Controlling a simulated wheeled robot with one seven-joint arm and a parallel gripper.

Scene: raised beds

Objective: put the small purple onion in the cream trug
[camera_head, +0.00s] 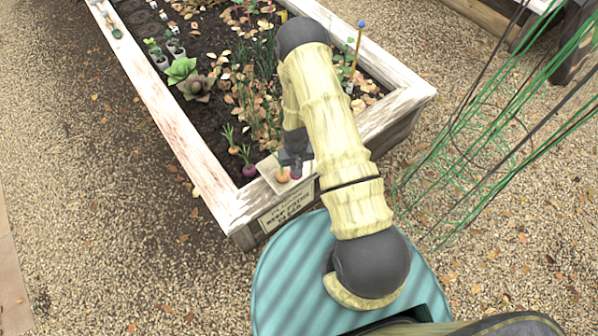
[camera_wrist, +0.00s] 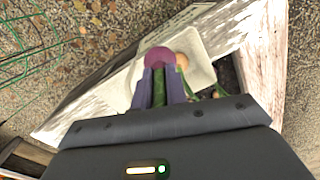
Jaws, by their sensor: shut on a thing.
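My gripper (camera_head: 295,160) is over the near corner of the raised bed. It is shut on the green leaves of a small purple onion (camera_wrist: 157,60), whose bulb hangs past the fingertips in the wrist view. My fingers (camera_wrist: 162,78) flank the leaves. The cream trug (camera_wrist: 201,72) is a shallow pale tray on the bed's corner; in the head view its left part (camera_head: 265,166) shows beside my gripper. The onion is at or over the trug; I cannot tell whether it touches. An orange root vegetable (camera_head: 282,175) sits in the trug beside it.
Another purple bulb (camera_head: 249,171) and an orange root (camera_head: 234,149) stand in soil left of the trug. The wooden bed frame (camera_head: 190,150) has a sign (camera_head: 285,211) on its near face. Green wire stakes (camera_head: 490,120) rise at right. Gravel at left is open.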

